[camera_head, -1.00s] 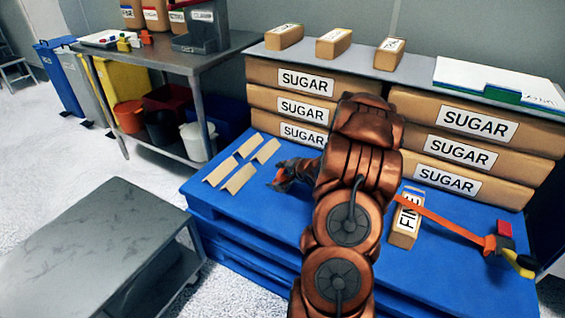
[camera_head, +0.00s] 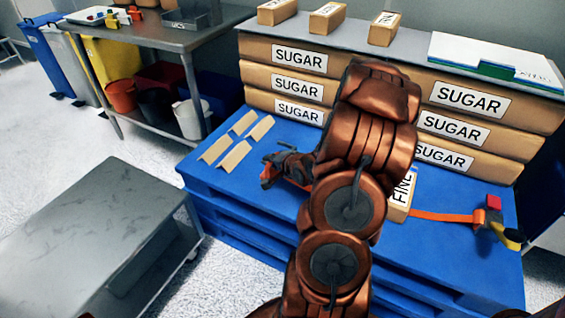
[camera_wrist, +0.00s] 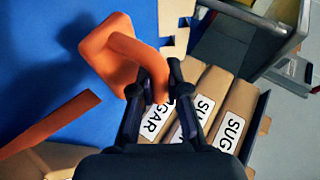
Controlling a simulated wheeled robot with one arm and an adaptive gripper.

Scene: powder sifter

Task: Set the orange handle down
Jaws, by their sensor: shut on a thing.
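The orange handle (camera_wrist: 108,58) is a chunky, bent piece held in my gripper (camera_wrist: 157,88). One end of it passes between the fingers in the wrist view, and the wide part sticks out to the left. In the head view my gripper (camera_head: 277,164) is over the left part of the blue pallet (camera_head: 230,186), with a bit of the orange handle (camera_head: 266,172) showing at its tip. I cannot tell whether the handle touches the pallet. A dark shadow lies on the blue surface to its left in the wrist view.
Several cardboard strips (camera_head: 234,157) lie left of my gripper. Stacked sugar bags (camera_head: 298,87) stand behind. A FINE box (camera_head: 401,196) is partly hidden by my arm. An orange strap (camera_head: 445,217) runs right to a red, black and yellow piece (camera_head: 490,218). Blue surface near the front left is clear.

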